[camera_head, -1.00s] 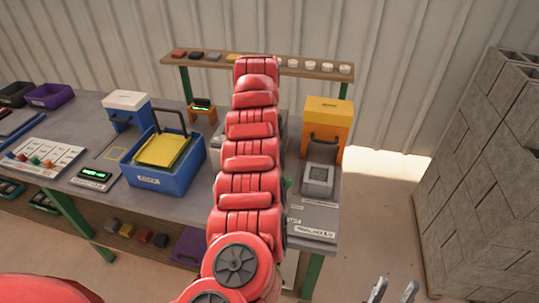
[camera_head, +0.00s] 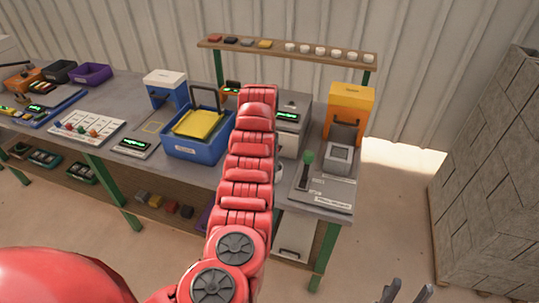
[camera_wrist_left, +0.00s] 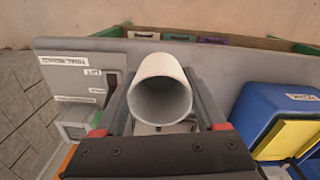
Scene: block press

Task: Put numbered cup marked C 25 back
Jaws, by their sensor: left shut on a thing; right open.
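A white cup (camera_wrist_left: 163,88) sits between the fingers of my left gripper (camera_wrist_left: 160,105) in the left wrist view, its open mouth towards the camera. The gripper is shut on it. No C 25 mark is readable on the cup. In the head view my red left arm reaches over the bench and hides its own gripper. Several small white cups (camera_head: 320,51) stand in a row on the wall shelf (camera_head: 285,50), too small to read. My right gripper (camera_head: 409,290) is open and empty at the bottom right, off the bench.
Grey blocks (camera_head: 487,170) are stacked at right. Floor between bench and blocks is clear.

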